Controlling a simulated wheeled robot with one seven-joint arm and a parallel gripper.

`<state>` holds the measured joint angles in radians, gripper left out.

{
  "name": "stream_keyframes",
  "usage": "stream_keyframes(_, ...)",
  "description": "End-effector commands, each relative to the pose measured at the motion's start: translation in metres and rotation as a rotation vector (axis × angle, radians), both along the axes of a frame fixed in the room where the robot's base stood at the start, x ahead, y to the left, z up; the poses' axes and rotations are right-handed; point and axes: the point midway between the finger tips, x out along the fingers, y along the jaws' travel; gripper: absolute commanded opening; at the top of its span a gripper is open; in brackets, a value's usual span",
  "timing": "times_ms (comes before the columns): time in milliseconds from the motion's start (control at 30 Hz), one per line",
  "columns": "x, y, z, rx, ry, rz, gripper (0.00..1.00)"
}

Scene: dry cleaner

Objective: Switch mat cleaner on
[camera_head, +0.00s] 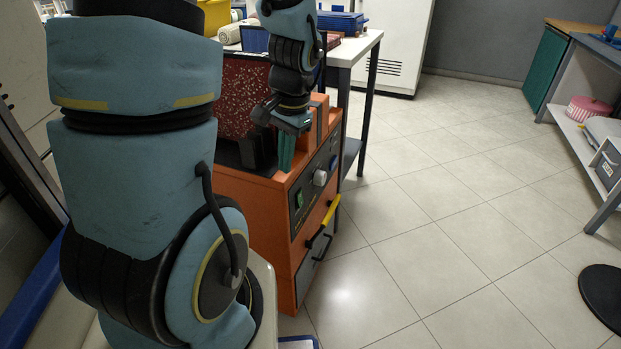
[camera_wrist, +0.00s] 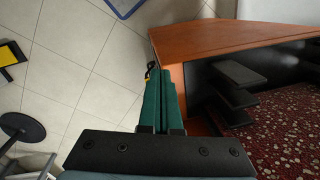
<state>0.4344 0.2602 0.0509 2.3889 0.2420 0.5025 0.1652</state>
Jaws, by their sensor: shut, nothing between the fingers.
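The mat cleaner (camera_head: 262,222) is an orange machine, with a dark red speckled mat (camera_head: 243,92) standing up out of its top. The mat also shows in the wrist view (camera_wrist: 275,140). Its dark front panel (camera_head: 316,182) has a green switch (camera_head: 299,199) and a pale knob (camera_head: 320,178). My gripper (camera_head: 286,158) points down at the top front edge of the machine, above the green switch. Its green fingers are shut and empty. In the wrist view the fingers (camera_wrist: 165,98) lie beside the orange edge (camera_wrist: 215,48); whether they touch it I cannot tell.
A yellow and black handle (camera_head: 326,218) sticks out below the panel. A white-topped table (camera_head: 352,48) stands behind the machine. A shelf unit (camera_head: 585,125) is at the right, and a black round base (camera_head: 603,296) is on the floor. The tiled floor in the middle is clear.

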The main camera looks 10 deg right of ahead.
Motion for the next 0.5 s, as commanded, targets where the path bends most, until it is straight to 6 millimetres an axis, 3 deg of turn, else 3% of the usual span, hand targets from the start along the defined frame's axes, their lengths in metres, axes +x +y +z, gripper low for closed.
stream_keyframes(67,0.001,-0.021,-0.002,0.065,0.043,-0.166,0.0)
stream_keyframes(500,0.001,-0.117,-0.064,0.48,0.197,-0.99,0.0)
